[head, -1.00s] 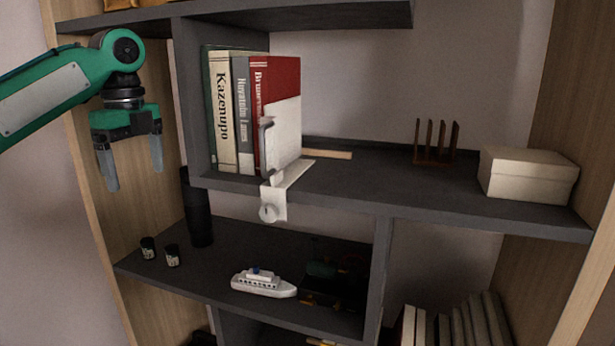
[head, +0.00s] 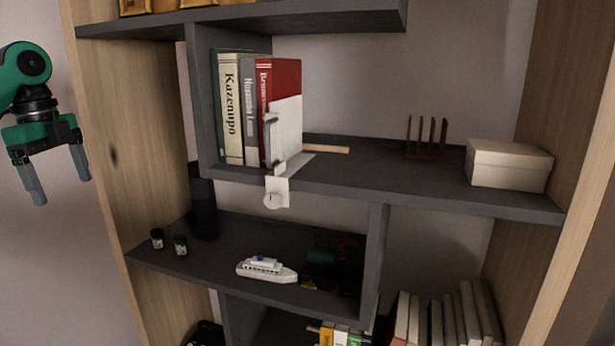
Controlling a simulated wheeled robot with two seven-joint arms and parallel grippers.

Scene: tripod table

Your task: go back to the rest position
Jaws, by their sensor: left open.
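My left gripper (head: 60,190) hangs at the far left of the head view, fingers pointing down. Its two grey fingers are apart with nothing between them. It is left of the bookcase's wooden side panel (head: 125,150), in front of the pale wall and clear of the shelves. My right gripper is not in the view.
Upright books (head: 233,110) stand against a white bookend (head: 285,130) on the upper shelf. A brown rack (head: 426,150) and a cream box (head: 508,165) stand to the right. Below are a toy ship (head: 265,269), two small cups (head: 181,245) and a dark cylinder (head: 203,205).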

